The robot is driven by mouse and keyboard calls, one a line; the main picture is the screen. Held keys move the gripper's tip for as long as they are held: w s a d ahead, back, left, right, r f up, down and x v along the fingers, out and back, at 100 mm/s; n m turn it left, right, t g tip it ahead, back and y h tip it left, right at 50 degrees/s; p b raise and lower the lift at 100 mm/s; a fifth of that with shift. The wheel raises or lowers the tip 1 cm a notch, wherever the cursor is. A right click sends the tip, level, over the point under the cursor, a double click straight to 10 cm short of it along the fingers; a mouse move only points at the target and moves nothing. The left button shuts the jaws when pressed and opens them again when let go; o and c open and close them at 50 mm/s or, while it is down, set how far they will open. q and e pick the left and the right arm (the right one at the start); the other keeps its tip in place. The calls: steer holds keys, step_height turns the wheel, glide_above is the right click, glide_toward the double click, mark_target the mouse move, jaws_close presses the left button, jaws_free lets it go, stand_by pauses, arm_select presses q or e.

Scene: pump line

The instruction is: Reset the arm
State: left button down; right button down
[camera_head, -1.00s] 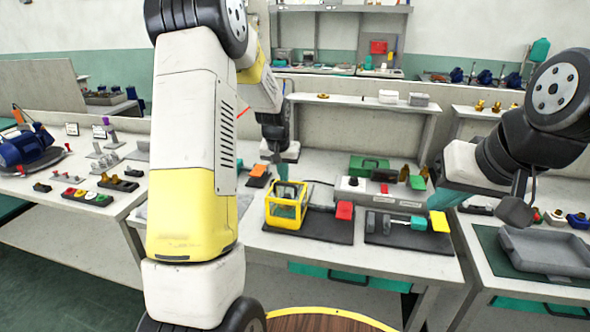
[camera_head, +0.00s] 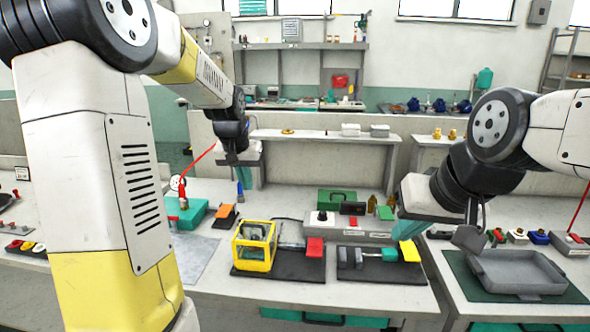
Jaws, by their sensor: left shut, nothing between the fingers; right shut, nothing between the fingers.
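My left gripper (camera_head: 243,177) hangs above the far left part of the middle table, with its teal fingers shut and empty, pointing down. My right gripper (camera_head: 408,228) has its teal fingers shut and empty, above the yellow block (camera_head: 411,252) and apart from it as far as I can tell. My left arm fills the left of the view and hides part of the table there. A yellow-framed clear box (camera_head: 254,247) and a red block (camera_head: 315,246) are on a black mat (camera_head: 280,273) in front of the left gripper.
A teal box (camera_head: 190,216) with a red-topped fitting is at the table's left. A grey housing (camera_head: 345,226) and a green case (camera_head: 336,199) stand behind the mats. A grey tray (camera_head: 516,272) lies on the right table. A raised shelf (camera_head: 320,137) runs behind.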

arm_select(q)
steer(key=s+d+r+t+h, duration=0.1)
steer(key=s+d+r, duration=0.1)
steer(key=s, duration=1.1)
steer(key=s+d+r, duration=0.3)
steer(key=s, duration=1)
steer(key=shift+s+d+r+t+h, duration=0.2)
steer(key=shift+s+r+t+h, duration=0.05)
steer(key=shift+s+t+h, duration=0.15)
